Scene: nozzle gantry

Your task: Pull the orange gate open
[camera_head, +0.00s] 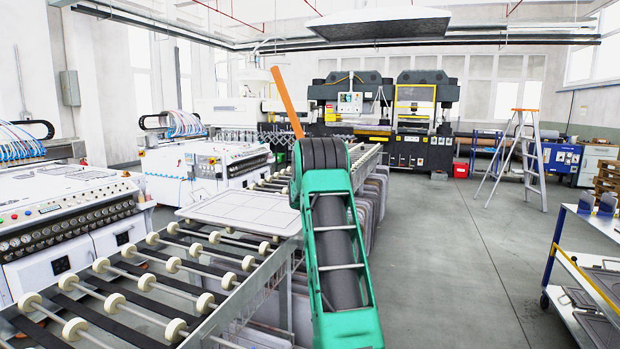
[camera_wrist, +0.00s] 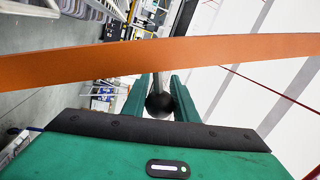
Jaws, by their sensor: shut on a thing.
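The orange gate (camera_head: 287,103) shows in the head view as a narrow orange bar, tilted steeply upward just behind my arm. In the wrist view the orange gate (camera_wrist: 160,58) crosses the whole picture as a wide bar. My gripper (camera_wrist: 160,92) has its two green fingers on either side of a dark round knob (camera_wrist: 160,104), with a thin dark rod beyond it. The gripper is shut on this knob. In the head view my green arm hides the gripper and the lower end of the bar.
A roller conveyor (camera_head: 215,302) runs along the left, with a pale flat panel (camera_head: 243,210) on it. White machines (camera_head: 200,160) stand beyond it. A stepladder (camera_head: 515,160) and a shelf cart (camera_head: 563,255) stand at the right. The grey floor (camera_head: 455,255) between is clear.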

